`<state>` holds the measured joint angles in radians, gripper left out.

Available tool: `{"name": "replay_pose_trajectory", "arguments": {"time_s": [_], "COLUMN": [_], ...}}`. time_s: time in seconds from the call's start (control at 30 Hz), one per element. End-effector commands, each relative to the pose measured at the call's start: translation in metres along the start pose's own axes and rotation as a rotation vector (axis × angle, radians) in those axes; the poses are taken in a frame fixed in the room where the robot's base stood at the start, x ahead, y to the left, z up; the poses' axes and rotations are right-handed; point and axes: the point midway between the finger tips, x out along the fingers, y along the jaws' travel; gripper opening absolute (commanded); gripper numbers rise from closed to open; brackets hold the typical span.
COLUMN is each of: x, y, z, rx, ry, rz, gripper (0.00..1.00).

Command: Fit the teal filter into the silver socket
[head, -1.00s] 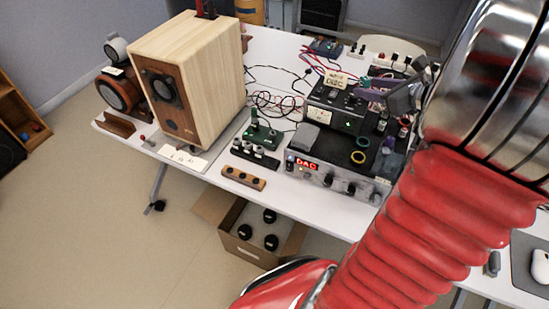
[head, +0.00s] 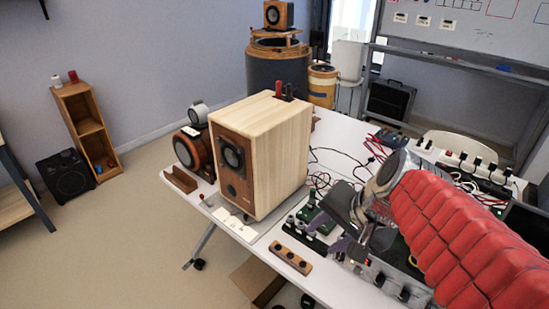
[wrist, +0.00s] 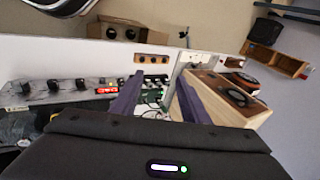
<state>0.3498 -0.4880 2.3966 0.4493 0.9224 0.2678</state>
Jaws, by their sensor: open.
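I cannot make out a teal filter for certain in either view. A black strip with several small silver-topped sockets (head: 304,228) lies on the table right of the wooden speaker; it also shows in the wrist view (wrist: 152,83). Which socket is the task's silver one, I cannot tell. A green circuit board (wrist: 151,98) lies beside the strip. My gripper (head: 329,232) is above the table, near the strip. In the wrist view its two purple fingers (wrist: 158,82) are apart with nothing held between them, and the strip and board show in the gap.
The tall wooden speaker (head: 277,150) stands close left of my gripper. A wooden block with several dark holes (head: 290,258) lies near the table's front edge. Electronics with knobs (wrist: 75,90) stand on the other side, with loose cables behind. Open floor lies left of the table.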

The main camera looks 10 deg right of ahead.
Motion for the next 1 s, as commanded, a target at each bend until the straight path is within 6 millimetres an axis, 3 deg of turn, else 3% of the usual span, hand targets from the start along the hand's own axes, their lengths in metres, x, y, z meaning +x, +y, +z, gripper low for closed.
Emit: {"name": "replay_pose_trajectory", "arguments": {"time_s": [0.2,0.43,0.6,1.0], "x": [-0.011,-0.024,-0.027,-0.027], "y": [0.004,0.010,0.012,0.012], "z": [0.037,0.055,0.057,0.057], "rx": [-0.433,-0.801,-0.890,-0.887], "ry": [0.049,0.111,0.128,0.128], "rz": [0.090,0.163,0.184,0.184], "gripper": [0.41,0.41,0.41,0.41]}}
